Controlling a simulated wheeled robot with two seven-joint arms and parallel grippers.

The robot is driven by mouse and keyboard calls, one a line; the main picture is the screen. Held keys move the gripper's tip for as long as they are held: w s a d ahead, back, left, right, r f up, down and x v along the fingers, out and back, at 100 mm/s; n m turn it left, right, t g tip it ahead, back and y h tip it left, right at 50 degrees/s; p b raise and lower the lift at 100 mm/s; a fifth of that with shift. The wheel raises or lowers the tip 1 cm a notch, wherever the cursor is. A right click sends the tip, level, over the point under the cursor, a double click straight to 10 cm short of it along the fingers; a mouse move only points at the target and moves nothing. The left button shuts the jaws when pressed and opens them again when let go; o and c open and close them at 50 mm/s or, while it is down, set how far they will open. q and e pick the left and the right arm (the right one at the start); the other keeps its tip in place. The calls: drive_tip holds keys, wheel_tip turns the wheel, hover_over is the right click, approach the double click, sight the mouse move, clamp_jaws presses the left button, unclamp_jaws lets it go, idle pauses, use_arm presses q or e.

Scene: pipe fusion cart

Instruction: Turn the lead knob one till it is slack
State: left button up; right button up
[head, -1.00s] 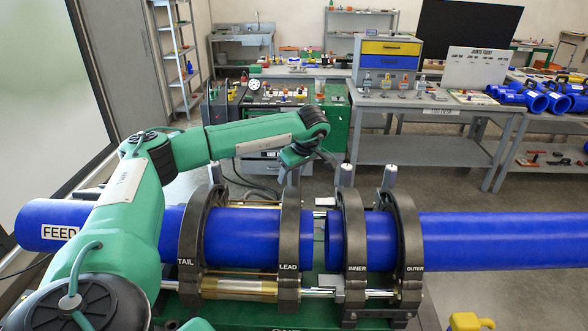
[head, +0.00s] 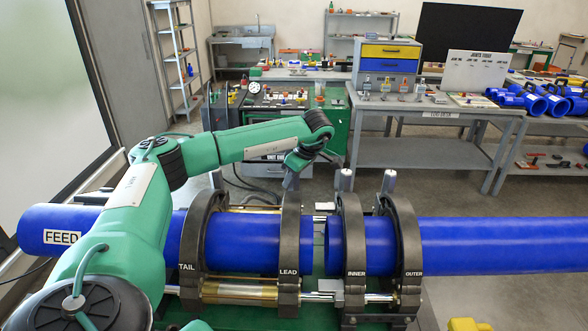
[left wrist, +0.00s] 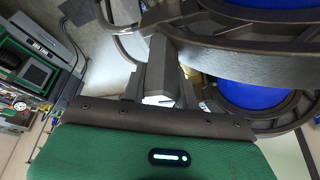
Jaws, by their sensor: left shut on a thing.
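The lead clamp ring (head: 289,240), labelled LEAD, stands around the blue feed pipe (head: 240,238). My left gripper (head: 291,176) points down at the top of this ring, shut on the lead knob one. The gripper hides the knob in the head view. My right gripper is not in view.
The inner ring (head: 352,245) and outer ring (head: 408,245) stand to the right, with grey knobs (head: 345,180) and (head: 389,181) upright above them. The tail ring (head: 192,240) is to the left. A grey workbench (head: 425,152) stands behind, across clear floor.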

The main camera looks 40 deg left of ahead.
use_arm(q)
drive_tip(key=shift+n, duration=0.6)
drive_tip(key=shift+p, duration=0.3)
drive_tip(key=shift+n+g, duration=0.3)
drive_tip(key=shift+o, duration=0.2)
drive_tip(key=shift+n+p, duration=0.3)
drive_tip(key=shift+n, duration=0.3)
